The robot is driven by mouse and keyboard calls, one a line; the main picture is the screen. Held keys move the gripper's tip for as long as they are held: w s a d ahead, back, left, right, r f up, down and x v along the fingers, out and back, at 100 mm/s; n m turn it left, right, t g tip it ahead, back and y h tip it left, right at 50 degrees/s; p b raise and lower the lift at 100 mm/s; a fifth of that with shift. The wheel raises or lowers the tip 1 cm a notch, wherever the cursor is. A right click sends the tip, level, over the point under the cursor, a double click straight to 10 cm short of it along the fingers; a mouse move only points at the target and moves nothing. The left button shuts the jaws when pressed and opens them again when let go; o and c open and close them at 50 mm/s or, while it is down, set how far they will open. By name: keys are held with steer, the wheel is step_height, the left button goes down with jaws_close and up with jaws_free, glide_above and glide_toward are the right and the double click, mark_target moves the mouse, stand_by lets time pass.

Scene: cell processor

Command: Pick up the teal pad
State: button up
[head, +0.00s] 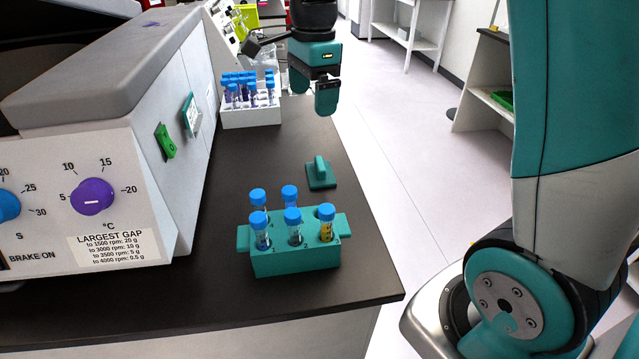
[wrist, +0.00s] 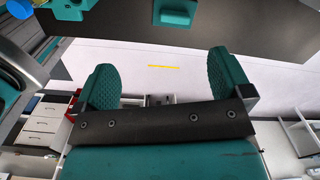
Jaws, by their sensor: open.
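The teal pad (head: 321,177) lies flat on the dark bench top near its right edge, with an upright handle on it.
A teal rack (head: 297,262) with several blue-capped tubes stands in front of the pad. A white rack (head: 250,118) of blue-capped tubes stands behind it. A large machine (head: 90,190) fills the left side. The bench (head: 225,295) is bare around the pad.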

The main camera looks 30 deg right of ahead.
step_height(320, 180, down, 3)
steer(key=w+d+m, duration=0.2)
steer(key=d+m, duration=0.1)
steer(key=m, duration=0.1)
glide_above(318, 163)
steer(key=f, duration=0.6)
steer(key=f+p, duration=0.1)
steer(key=f, duration=0.2)
steer(key=shift+s+a+f, duration=0.1)
steer(key=shift+s+f, duration=0.2)
steer(key=shift+w+f+p, duration=0.15)
steer(key=shift+f+p, duration=0.2)
steer(key=shift+f, duration=1.2)
steer(key=shift+w+f+p, duration=0.1)
steer(key=shift+f+p, duration=0.2)
steer(key=shift+f, duration=1.25)
steer(key=shift+c, duration=0.5)
steer(key=c, duration=1)
steer(key=shift+o, duration=0.2)
